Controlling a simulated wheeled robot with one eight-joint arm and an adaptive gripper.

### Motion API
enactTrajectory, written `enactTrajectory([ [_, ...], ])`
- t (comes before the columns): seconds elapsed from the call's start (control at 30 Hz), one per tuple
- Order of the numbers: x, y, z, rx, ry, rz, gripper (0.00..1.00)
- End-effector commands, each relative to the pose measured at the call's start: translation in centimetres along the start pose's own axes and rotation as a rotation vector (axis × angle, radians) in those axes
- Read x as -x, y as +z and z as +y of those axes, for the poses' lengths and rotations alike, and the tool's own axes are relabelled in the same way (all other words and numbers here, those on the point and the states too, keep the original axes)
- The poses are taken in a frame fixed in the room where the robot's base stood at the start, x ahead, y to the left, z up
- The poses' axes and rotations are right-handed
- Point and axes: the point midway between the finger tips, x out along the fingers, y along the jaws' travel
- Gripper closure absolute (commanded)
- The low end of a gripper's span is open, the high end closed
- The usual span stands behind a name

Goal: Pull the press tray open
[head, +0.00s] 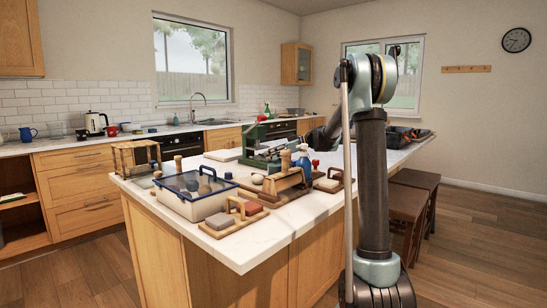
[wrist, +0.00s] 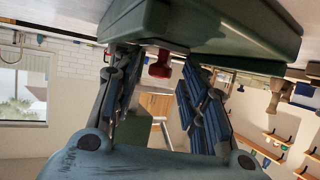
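The green press (head: 256,137) stands on the island counter, left of my arm, with pale flat parts at its base. I cannot clearly pick out its tray or the tray's handle. In the wrist view, which looks upside down, the green body of the press (wrist: 225,25) fills the top, close to my fingertips. My gripper (wrist: 158,80) has its two dark blue padded fingers spread apart. A small red knob (wrist: 160,65) shows between the fingertips; I cannot tell its depth or whether it belongs to the press. In the head view my gripper is mostly hidden behind the bottles.
On the island counter (head: 243,255) are a blue-rimmed bin (head: 183,207), a wooden tool board (head: 285,182), a blue spray bottle (head: 304,158) and a wooden rack (head: 135,157). A dark tray (head: 405,136) lies at the far right. Stools (head: 408,210) stand beside the island.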

Motion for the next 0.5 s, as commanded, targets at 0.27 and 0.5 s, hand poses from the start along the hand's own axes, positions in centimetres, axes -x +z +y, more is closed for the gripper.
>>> enactTrajectory([
  [0.27,-0.05,-0.02,-0.02,0.000,0.000,0.000,0.76],
  [0.5,-0.07,-0.05,-0.05,0.001,-0.001,0.000,1.00],
])
